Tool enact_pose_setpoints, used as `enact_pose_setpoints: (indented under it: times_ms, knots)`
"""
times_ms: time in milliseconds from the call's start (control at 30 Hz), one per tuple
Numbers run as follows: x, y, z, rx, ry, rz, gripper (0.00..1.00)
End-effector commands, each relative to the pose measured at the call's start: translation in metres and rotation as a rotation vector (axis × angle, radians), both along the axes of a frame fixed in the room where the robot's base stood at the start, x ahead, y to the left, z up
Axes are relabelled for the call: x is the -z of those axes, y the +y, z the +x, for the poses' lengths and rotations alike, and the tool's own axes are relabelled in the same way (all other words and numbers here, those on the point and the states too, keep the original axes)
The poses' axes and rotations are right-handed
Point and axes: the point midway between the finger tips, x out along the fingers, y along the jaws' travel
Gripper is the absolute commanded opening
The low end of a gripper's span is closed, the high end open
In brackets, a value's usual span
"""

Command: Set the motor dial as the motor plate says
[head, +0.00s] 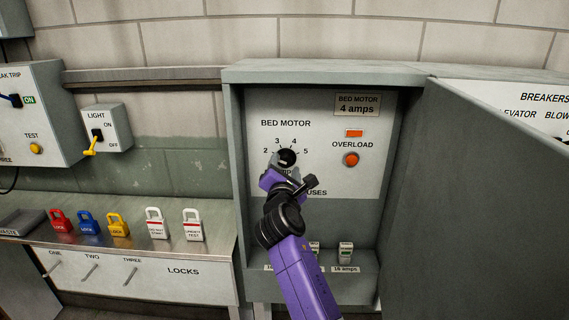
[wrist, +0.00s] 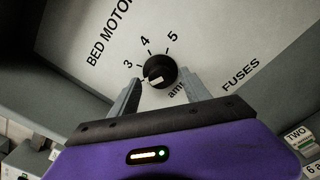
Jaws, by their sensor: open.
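The motor plate (head: 357,104) reads "BED MOTOR 4 amps" at the top right inside the open cabinet. The black round motor dial (head: 287,157) is on the cabinet's back panel, with numbers 2 to 5 around it in the head view. It also shows in the wrist view (wrist: 160,66), with a white mark low on its face; I cannot tell which number it points to. My gripper (head: 284,168) is in front of the dial. In the wrist view my gripper (wrist: 163,78) is open, one finger on each side of the dial, with gaps showing.
An orange overload button (head: 351,159) is right of the dial. Fuses (head: 345,252) stand on the cabinet's lower ledge. The open cabinet door (head: 480,200) stands to the right. Several padlocks (head: 119,225) sit on the left shelf, below a light switch (head: 98,135).

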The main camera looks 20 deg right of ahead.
Motion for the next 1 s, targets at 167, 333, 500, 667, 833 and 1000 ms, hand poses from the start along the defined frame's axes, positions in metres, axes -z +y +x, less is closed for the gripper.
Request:
enact_pose_setpoints:
  times_ms: [167,333,500,667,833,1000]
  knots:
    - [0.0,-0.005,0.015,0.001,0.0,0.001,0.55]
    - [0.0,-0.006,0.02,-0.001,-0.001,0.0,0.55]
    - [0.0,-0.006,0.02,-0.001,-0.001,0.0,0.55]
    - [0.0,-0.006,0.02,0.0,0.0,0.001,0.36]
    - [0.0,-0.006,0.02,0.0,0.0,0.001,0.02]
    - [0.0,-0.006,0.02,0.0,-0.001,0.004,0.0]
